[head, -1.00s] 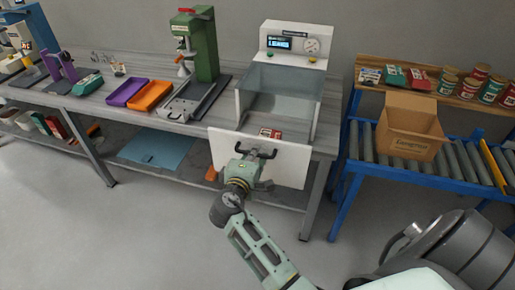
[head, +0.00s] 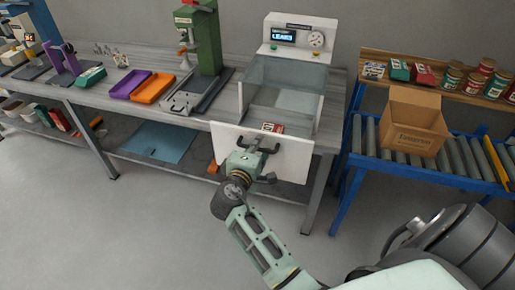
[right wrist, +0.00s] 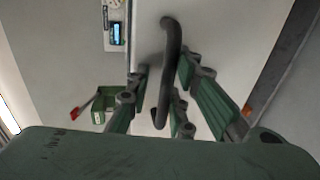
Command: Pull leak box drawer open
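The leak box (head: 246,88) is a white-framed box with clear walls and a small lit screen on its back panel. Its drawer has a broad white front (head: 293,162), which stands out at the bench's front edge. A dark bar handle (head: 262,150) is on that front. A small red item (head: 272,127) shows just behind the front. My right gripper (head: 254,155) is at the handle. In the right wrist view the curved handle (right wrist: 172,60) runs between my parted fingers (right wrist: 162,72), with a gap on its left side. My left gripper is out of view.
The grey bench (head: 100,97) holds a green press (head: 207,40), a purple tray (head: 131,83) and an orange tray (head: 153,88). A blue-framed roller conveyor (head: 470,155) with a cardboard box (head: 410,125) stands at the right. The floor before the bench is clear.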

